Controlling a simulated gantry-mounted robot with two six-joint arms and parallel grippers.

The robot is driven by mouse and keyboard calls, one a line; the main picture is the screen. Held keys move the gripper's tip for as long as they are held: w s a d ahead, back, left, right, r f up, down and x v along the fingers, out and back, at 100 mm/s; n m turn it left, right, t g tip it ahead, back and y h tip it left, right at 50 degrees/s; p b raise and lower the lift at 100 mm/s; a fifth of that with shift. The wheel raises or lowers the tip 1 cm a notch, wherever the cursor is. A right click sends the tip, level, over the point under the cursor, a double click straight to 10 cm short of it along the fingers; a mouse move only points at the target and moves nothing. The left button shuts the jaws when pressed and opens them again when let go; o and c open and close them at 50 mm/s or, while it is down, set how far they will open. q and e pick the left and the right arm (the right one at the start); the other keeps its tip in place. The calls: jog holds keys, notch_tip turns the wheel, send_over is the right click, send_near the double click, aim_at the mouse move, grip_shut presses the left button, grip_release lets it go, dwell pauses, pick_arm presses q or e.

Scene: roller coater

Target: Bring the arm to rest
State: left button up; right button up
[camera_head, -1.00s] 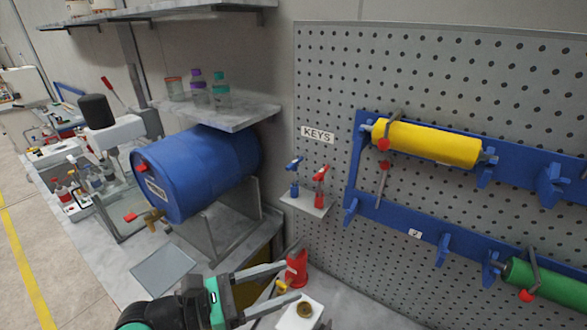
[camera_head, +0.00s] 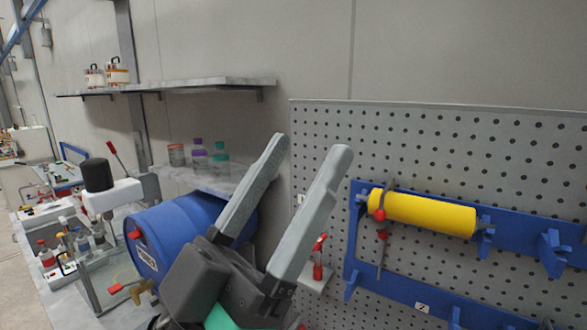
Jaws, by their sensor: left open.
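My left gripper (camera_head: 312,148) is raised in the middle of the head view, close to the camera. Its two long grey fingers point up and are spread apart, with nothing between them. It hides part of the blue drum (camera_head: 182,222), part of the small shelf and the left side of the pegboard. My right gripper is not in view.
A grey pegboard (camera_head: 440,140) fills the right, with a yellow roller (camera_head: 425,213) on a blue rack (camera_head: 395,286). A red-handled key (camera_head: 318,262) stands on a small ledge. Several bottles (camera_head: 200,160) stand on the shelf behind the gripper. An upper shelf (camera_head: 190,85) runs along the wall.

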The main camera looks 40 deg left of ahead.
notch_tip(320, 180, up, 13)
jog(key=p, duration=1.3)
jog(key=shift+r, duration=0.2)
